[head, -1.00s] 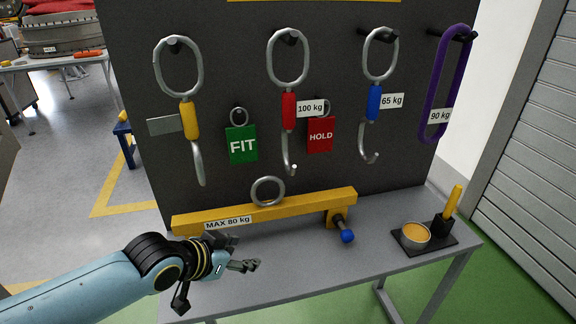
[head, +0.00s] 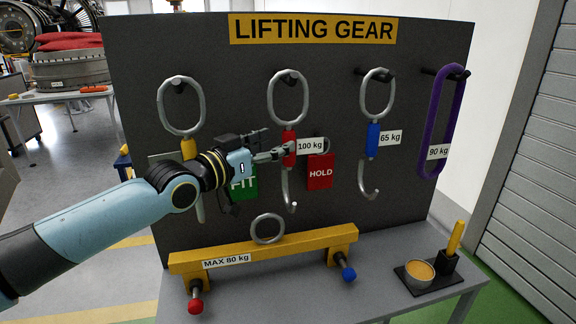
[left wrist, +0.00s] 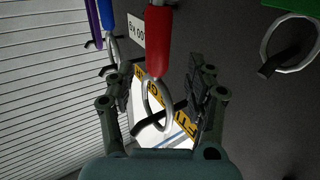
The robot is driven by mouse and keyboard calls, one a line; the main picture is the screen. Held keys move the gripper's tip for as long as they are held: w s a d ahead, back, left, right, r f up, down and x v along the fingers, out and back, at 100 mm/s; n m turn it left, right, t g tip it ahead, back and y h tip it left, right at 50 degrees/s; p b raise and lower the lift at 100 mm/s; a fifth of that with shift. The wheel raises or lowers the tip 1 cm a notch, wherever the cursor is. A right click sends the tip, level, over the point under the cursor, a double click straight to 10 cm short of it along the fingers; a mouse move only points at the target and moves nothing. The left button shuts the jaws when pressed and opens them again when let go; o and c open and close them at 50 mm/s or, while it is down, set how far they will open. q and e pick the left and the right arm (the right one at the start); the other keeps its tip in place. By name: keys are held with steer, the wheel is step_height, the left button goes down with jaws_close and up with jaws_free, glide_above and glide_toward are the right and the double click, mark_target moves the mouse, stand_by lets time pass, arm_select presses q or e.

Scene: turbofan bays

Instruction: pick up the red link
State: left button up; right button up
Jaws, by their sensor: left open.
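The red link (head: 289,148), a hook with a red sleeve and a steel ring, hangs upright from a peg on the dark board beside a "100 kg" label. In the left wrist view, its red sleeve (left wrist: 157,42) appears upside down. My left gripper (head: 274,146) is open beside the sleeve. In the left wrist view, the open fingers (left wrist: 168,82) lie either side of the sleeve's ring end, with a gap on both sides. I cannot tell how far the link is from the fingertips in depth. My right gripper is not in view.
A red HOLD tag (head: 320,171) hangs close right of the link, and a green FIT tag (head: 243,184) is partly behind my gripper. A blue link (head: 373,136) and purple sling (head: 440,125) hang further right. A yellow beam (head: 300,243) lies below on the table.

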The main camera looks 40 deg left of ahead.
mark_target(284, 139)
arm_select(q)
steer(key=w+b, duration=0.1)
steer(key=w, duration=0.1)
steer(key=w+d+b, duration=0.1)
steer(key=w, duration=0.2)
steer(key=shift+s+r, duration=0.1)
steer(key=shift+s, duration=0.05)
jaws_close()
stand_by(0.6)
